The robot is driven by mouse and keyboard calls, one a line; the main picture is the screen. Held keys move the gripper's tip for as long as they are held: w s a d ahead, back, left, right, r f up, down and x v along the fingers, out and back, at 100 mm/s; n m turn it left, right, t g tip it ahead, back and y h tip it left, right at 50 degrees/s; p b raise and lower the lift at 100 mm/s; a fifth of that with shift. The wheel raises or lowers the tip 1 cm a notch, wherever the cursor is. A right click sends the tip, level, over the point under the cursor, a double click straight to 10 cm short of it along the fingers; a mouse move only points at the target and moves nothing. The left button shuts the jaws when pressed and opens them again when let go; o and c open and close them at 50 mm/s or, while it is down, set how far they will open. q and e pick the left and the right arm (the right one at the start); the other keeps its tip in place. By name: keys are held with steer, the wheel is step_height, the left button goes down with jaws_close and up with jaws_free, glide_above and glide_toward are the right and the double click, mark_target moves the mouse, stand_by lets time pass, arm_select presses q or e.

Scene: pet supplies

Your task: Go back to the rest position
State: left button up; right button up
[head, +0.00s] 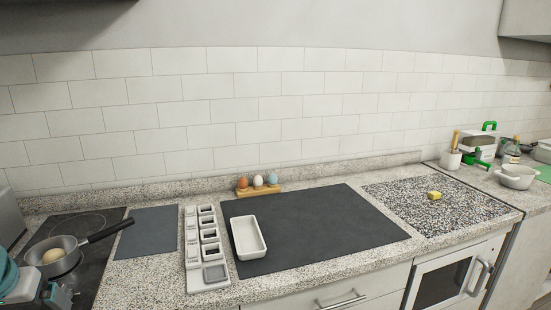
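A teal and white shape (24,288) shows at the lower left corner, cut off by the picture's edge. It looks like part of my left arm and gripper, near the pan. Its fingertips cannot be made out, so I cannot tell whether it is open or shut. My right gripper is not in view. A grey pan (62,258) with a pale, egg-like round thing (53,256) in it stands on the black hob (88,228) at the left. Its dark handle points to the right.
A blue-grey mat (147,232), a compartment tray (193,267) and a large dark mat (330,222) lie on the counter. A white dish (248,237) sits on the large mat. Three eggs stand in a wooden holder (259,191). A yellow sponge (434,195) lies right.

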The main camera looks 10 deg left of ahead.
arm_select(q)
steer(key=w+d+f+m+h, duration=0.1)
steer(key=w+d+f, duration=0.2)
steer(key=d+f, duration=0.5)
steer(key=w+d+f+m+h, duration=0.1)
steer(key=w+d+f+h, duration=0.3)
steer(key=f, duration=0.6)
steer(key=w+d+f+m+y, duration=0.1)
steer(key=w+d+f, duration=0.2)
steer(key=d+f, duration=0.55)
steer(key=s+d+f+g+h, duration=0.1)
steer(key=s+d+f, duration=0.6)
steer(key=d, duration=0.2)
steer(key=s+d+f+m+g+h+p, duration=0.1)
steer(key=s+d+f+g, duration=0.1)
steer(key=s+d+f, duration=0.5)
steer(key=s+d, duration=0.1)
steer(key=d, duration=0.2)
steer(key=shift+s+d, duration=0.2)
steer(key=shift+d, duration=0.05)
steer(key=c, duration=0.9)
steer(key=shift+c, duration=0.3)
steer(key=shift+a, duration=0.2)
